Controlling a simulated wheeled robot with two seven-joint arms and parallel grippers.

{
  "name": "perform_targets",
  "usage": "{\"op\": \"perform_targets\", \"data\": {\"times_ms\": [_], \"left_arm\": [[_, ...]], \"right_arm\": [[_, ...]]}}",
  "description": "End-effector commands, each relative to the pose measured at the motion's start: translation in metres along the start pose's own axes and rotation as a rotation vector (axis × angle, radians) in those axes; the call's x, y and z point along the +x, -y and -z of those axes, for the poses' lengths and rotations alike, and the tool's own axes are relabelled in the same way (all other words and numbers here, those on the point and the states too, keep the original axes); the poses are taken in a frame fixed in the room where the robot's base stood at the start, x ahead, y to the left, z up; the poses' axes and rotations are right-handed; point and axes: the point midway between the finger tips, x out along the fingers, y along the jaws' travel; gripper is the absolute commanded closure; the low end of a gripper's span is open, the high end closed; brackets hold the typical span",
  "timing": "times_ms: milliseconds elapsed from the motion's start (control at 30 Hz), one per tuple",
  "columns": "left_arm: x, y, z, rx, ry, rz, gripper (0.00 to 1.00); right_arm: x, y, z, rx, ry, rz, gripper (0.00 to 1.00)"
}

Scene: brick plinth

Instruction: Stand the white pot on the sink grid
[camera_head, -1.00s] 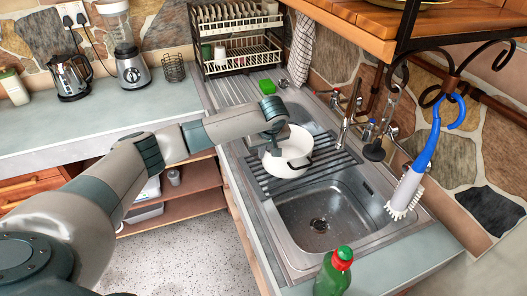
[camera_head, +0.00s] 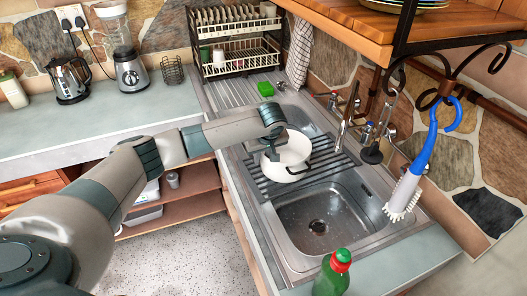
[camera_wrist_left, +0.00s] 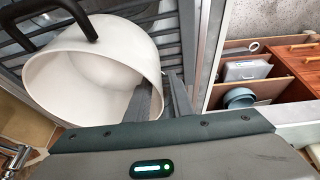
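My left gripper (camera_head: 270,150) reaches down at the pot's left rim. In the left wrist view its fingers (camera_wrist_left: 162,95) straddle the wall of the pot (camera_wrist_left: 85,75), one inside and one outside, and look closed on it. Grid bars show beyond the pot there. My right gripper is in neither view.
The sink bowl (camera_head: 322,215) in front of the grid is empty. A green bottle (camera_head: 331,275) stands at the front edge. A tap (camera_head: 343,130) rises behind the grid, and a blue-handled brush (camera_head: 415,170) hangs at the right. A dish rack (camera_head: 238,45) stands at the back.

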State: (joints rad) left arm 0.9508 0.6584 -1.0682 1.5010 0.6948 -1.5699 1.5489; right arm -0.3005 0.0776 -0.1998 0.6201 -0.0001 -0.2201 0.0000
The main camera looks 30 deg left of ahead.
Motion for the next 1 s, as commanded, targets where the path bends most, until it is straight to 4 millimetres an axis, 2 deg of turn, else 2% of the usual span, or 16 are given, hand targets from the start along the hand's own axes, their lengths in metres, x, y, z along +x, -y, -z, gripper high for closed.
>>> {"op": "perform_targets", "data": {"times_ms": [267,700,833,1000], "left_arm": [[-0.024,-0.001,-0.001,0.001,0.0,-0.003,0.79],[-0.098,-0.002,0.0,0.0,-0.001,-0.004,0.79],[-0.112,-0.001,0.0,0.0,0.0,-0.002,0.79],[-0.12,-0.001,0.0,0.0,0.001,0.0,0.79]], "right_arm": [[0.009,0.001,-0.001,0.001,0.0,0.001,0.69],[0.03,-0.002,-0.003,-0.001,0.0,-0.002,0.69],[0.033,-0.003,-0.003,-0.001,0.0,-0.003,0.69],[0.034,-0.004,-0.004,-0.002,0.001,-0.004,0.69]]}}
